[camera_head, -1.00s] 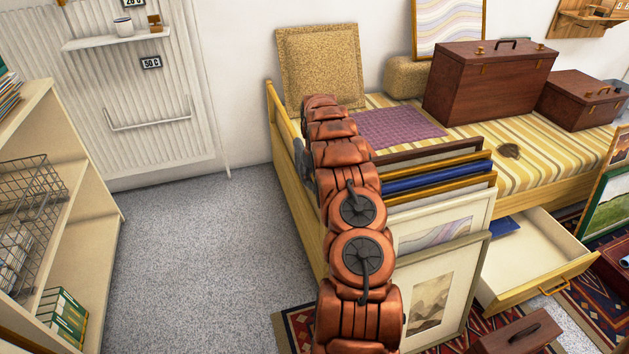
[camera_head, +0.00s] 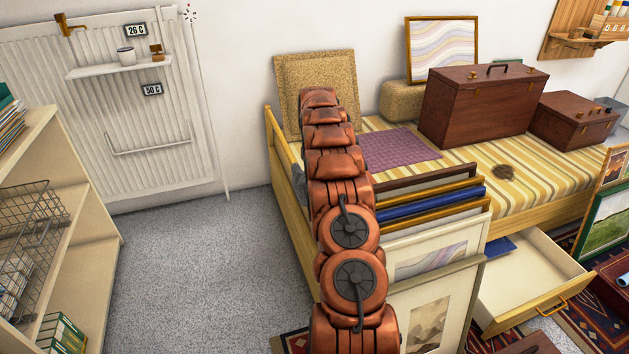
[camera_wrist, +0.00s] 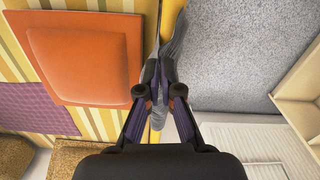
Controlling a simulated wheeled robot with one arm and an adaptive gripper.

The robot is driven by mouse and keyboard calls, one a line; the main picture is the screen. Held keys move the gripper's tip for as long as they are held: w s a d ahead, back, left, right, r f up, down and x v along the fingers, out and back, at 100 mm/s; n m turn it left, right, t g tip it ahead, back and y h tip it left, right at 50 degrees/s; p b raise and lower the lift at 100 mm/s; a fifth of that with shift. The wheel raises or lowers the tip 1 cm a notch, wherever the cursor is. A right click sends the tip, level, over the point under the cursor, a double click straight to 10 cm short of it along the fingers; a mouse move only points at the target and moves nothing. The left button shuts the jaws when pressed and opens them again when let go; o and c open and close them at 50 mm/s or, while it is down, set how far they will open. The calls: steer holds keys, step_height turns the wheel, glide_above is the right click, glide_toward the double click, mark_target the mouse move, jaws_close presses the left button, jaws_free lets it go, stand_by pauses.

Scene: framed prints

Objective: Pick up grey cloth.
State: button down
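The grey cloth (camera_head: 298,181) hangs over the left side board of the daybed, mostly hidden behind my arm in the head view. In the wrist view the grey cloth (camera_wrist: 174,48) runs as a narrow, bunched strip along the yellow wooden edge, with a bit of it showing below the fingers. My gripper (camera_wrist: 160,76) is over that edge, its two dark fingers close together with the cloth between them. The head view does not show my gripper, as my arm covers it.
An orange cushion (camera_wrist: 84,56) lies on the striped mattress beside the edge. A purple mat (camera_head: 398,149) and brown cases (camera_head: 480,108) are on the daybed. Framed prints (camera_head: 432,255) lean against its front, by an open drawer (camera_head: 530,275). Grey floor (camera_head: 205,265) is clear toward the shelf.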

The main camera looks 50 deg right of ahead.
step_height(320, 180, up, 9)
steer(key=p, duration=0.3)
steer(key=shift+p, duration=0.3)
